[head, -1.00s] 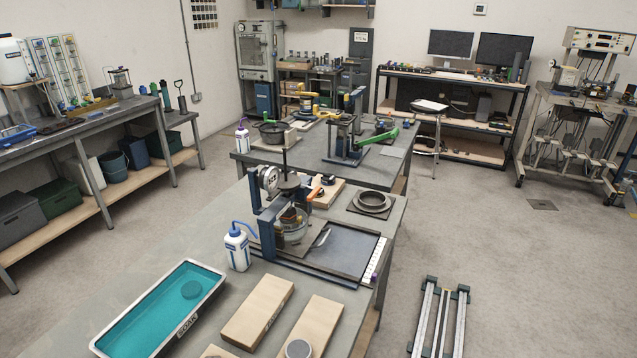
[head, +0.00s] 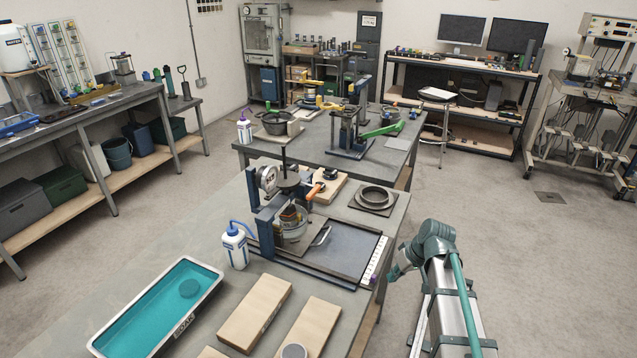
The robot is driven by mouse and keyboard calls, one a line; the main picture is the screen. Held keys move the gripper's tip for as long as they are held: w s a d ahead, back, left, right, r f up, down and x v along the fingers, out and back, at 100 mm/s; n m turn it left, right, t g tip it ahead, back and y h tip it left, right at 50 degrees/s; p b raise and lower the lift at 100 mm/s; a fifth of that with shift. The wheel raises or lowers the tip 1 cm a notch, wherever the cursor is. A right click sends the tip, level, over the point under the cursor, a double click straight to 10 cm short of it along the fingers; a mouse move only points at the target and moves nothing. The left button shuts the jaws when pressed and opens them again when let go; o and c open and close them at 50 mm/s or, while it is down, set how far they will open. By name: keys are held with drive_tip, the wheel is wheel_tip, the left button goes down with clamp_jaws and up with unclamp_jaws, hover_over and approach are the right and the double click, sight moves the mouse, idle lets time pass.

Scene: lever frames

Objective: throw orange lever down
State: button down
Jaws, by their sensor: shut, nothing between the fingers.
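The orange lever (head: 316,190) is a short handle on the blue-framed press (head: 266,225) on the near table. It slants up to the right from the frame, beside a dial gauge and a glass bowl. My arm stands at the right of the near table. Its small dark teal end, my gripper (head: 394,273), is by the table's right edge, well apart from the orange lever and lower right of it. The fingers are small and hard to make out; they look shut and empty.
A metal tray (head: 341,250), a round dish (head: 375,196) and a wash bottle (head: 236,247) surround the press. A teal soak tub (head: 160,305) and wooden blocks lie in front. A green lever (head: 383,130) is on the far table. The floor at right is open.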

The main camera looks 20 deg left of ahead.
drive_tip(key=shift+n+y, duration=0.5)
drive_tip(key=shift+n, duration=0.3)
drive_tip(key=w+a+r, duration=0.1)
drive_tip(key=r, duration=0.1)
drive_tip(key=w+a+r, duration=0.1)
drive_tip(key=r, duration=0.1)
drive_tip(key=w+a+r, duration=0.1)
drive_tip(key=r, duration=0.1)
drive_tip(key=shift+w+a+r, duration=0.3)
drive_tip(key=shift+a+r, duration=0.05)
drive_tip(key=shift+a, duration=0.05)
drive_tip(key=a+r+n+y, duration=0.1)
drive_tip(key=a+r+n, duration=0.1)
drive_tip(key=a+r, duration=0.3)
drive_tip(key=w+a+r+n+y, duration=0.1)
drive_tip(key=a+r+n, duration=0.2)
drive_tip(key=r, duration=0.9)
drive_tip(key=w+a+r+n+y, duration=0.1)
drive_tip(key=a+r+n, duration=0.1)
drive_tip(key=a+r, duration=0.5)
wheel_tip(320, 180, up, 2)
drive_tip(key=shift+a+r+n+y, duration=0.25)
drive_tip(key=shift+a+n+y, duration=0.05)
drive_tip(key=shift+y, duration=0.1)
drive_tip(key=shift+a+f, duration=0.1)
drive_tip(key=a+f+p, duration=0.5)
drive_tip(key=a+f, duration=0.1)
drive_tip(key=f, duration=0.5)
drive_tip(key=shift+w+a, duration=0.4)
drive_tip(key=shift+w, duration=0.05)
